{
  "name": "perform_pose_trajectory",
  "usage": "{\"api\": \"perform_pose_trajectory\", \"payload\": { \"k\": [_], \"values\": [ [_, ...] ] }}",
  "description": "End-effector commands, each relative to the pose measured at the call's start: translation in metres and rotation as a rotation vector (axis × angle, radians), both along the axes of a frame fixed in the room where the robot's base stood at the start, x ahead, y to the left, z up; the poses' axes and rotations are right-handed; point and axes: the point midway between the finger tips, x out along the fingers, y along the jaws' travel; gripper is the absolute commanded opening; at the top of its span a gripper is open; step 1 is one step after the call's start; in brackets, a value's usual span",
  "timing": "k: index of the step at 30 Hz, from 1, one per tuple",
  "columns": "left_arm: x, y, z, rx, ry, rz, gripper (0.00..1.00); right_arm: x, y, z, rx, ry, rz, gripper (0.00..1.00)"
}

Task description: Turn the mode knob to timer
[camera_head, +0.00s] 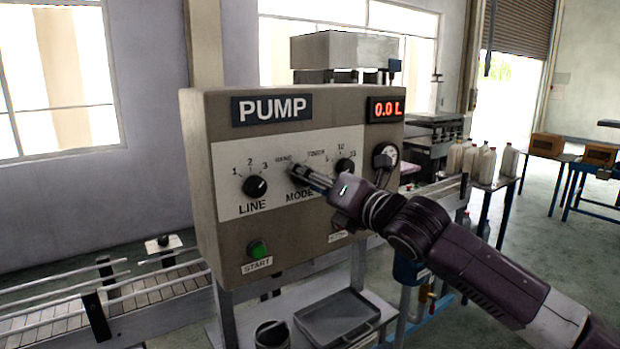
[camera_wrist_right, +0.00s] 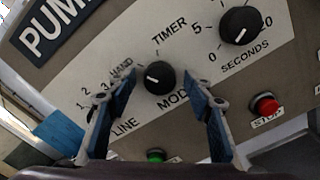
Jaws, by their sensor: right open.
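The black mode knob (camera_wrist_right: 158,77) shows in the right wrist view on the pump's pale panel, with the HAND label (camera_wrist_right: 121,70) on its left and the TIMER label (camera_wrist_right: 170,31) above it. Its white mark lies on the side toward HAND. In the head view my right gripper (camera_head: 306,175) covers most of the knob. In the right wrist view my right gripper (camera_wrist_right: 160,105) is open, with one blue-padded finger on each side of the knob; I cannot tell whether they touch it. My left gripper is not in view.
The seconds knob (camera_wrist_right: 240,25) is close to the right of the mode knob. The line knob (camera_head: 254,186) is on the left of the panel. A green start button (camera_head: 257,248) and a red stop button (camera_wrist_right: 265,106) sit lower. A grey tray (camera_head: 337,318) lies below the pump box.

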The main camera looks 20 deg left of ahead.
Motion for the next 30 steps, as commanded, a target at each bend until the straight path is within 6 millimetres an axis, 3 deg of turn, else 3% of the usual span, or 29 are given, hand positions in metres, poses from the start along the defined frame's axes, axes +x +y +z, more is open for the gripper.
{"api": "perform_pose_trajectory", "payload": {
  "k": [3, 14, 30],
  "values": [
    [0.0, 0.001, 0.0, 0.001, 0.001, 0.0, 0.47, 0.0, 0.0, 0.0, 0.001, 0.001, 0.0, 0.45],
    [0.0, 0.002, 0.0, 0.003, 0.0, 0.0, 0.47, 0.0, 0.0, 0.0, 0.001, 0.001, 0.0, 0.05],
    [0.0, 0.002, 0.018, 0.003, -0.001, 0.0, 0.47, 0.0, 0.0, 0.003, 0.103, 0.135, 0.0, 0.05]
  ]
}}
